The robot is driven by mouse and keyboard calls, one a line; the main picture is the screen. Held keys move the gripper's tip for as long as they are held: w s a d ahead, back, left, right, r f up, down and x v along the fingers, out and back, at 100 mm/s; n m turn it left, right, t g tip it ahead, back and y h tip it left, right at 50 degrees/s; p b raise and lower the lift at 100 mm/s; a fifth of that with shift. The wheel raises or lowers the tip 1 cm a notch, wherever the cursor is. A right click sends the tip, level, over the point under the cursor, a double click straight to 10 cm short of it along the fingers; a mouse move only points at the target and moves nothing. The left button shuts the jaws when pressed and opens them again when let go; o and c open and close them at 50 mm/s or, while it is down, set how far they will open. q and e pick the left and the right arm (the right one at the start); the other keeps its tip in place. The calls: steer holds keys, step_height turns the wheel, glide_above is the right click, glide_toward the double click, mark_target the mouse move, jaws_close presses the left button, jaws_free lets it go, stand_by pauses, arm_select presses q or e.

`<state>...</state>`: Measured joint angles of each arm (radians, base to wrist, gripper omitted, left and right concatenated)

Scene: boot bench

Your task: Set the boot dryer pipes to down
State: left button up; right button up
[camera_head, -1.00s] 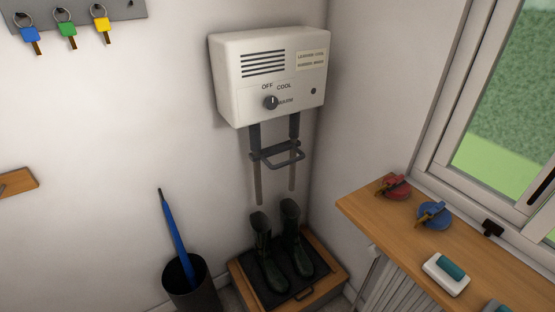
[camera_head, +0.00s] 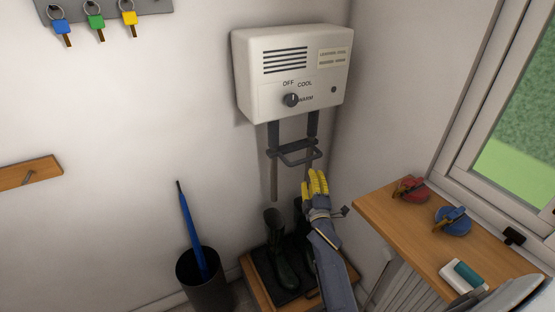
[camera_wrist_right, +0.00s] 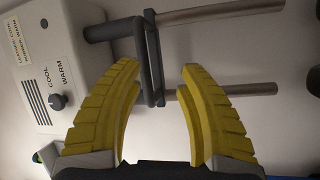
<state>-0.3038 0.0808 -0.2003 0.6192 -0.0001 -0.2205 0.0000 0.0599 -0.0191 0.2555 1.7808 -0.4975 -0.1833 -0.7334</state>
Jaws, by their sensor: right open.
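The white boot dryer (camera_head: 292,72) hangs on the wall in the head view, with a dial (camera_head: 291,100) on its front. Two pipes hang below it, dark above and grey below, joined by a dark handle bar (camera_head: 297,156). The pipes (camera_wrist_right: 222,14) lie sideways in the right wrist view. My right gripper (camera_head: 318,176) is open and empty, just below and right of the bar in the head view. In the right wrist view its yellow fingers (camera_wrist_right: 160,72) point toward the bar (camera_wrist_right: 152,58), which shows between and beyond the tips. My left gripper is not in view.
Dark boots (camera_head: 282,258) stand on a tray on a wooden box (camera_head: 251,283) below the dryer, partly hidden by my right arm. A wooden shelf (camera_head: 385,215) with several items is at right. A blue umbrella (camera_head: 192,228) stands in a dark bin (camera_head: 201,288).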

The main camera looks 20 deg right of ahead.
mark_target(307, 160)
steer(key=shift+w+d+r+n+t, duration=0.2)
steer(key=shift+w+r+n, duration=0.35)
steer(key=shift+w, duration=0.65)
steer(key=shift+w+d+r+n+t, duration=0.1)
steer(key=shift+w+d+r+n, duration=0.3)
steer(key=shift+w+r, duration=0.55)
steer(key=shift+w+d+r+n+t, duration=0.15)
steer(key=shift+w+r+n, duration=0.25)
steer(key=shift+w, duration=1.05)
jaws_close()
